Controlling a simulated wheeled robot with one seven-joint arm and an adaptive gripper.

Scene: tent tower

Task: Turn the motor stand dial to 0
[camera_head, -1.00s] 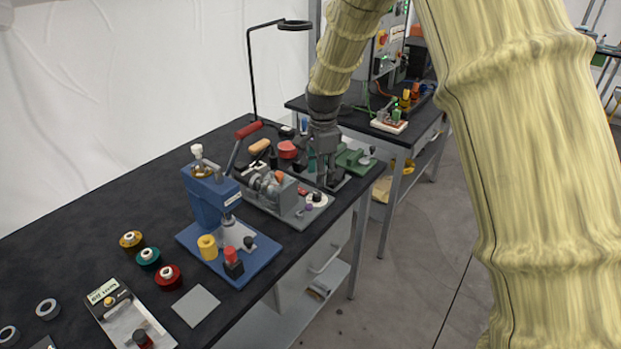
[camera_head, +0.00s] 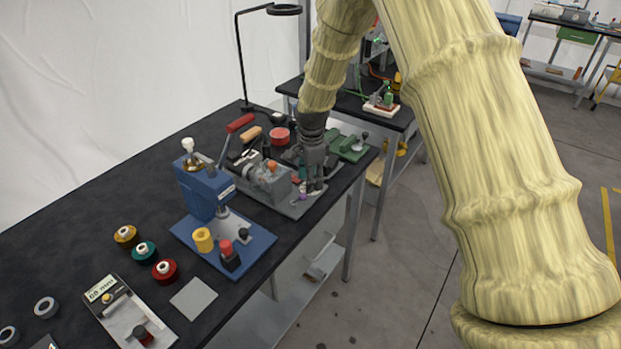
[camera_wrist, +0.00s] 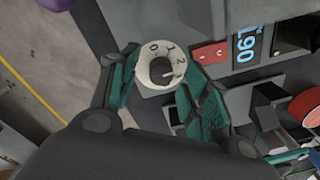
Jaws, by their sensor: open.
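The motor stand (camera_head: 262,181) is a grey machine on a grey base plate on the bench. Its dial (camera_wrist: 146,83) is a white disc with a dark round knob (camera_wrist: 159,69) in the wrist view. Numerals including 0, 1 and 2 run along its upper and right edge; the exact setting is hard to read. My gripper (camera_wrist: 164,78) is open, with one green-padded finger on each side of the dial. I cannot tell whether the pads touch the knob. In the head view my gripper (camera_head: 314,184) points down over the right end of the stand and largely hides the dial.
A blue display with sideways digits (camera_wrist: 246,43) and a red block (camera_wrist: 211,53) lie near the dial. A blue press (camera_head: 205,190) stands in front of the stand, and a green device (camera_head: 348,147) behind it. The bench edge is close to the right.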

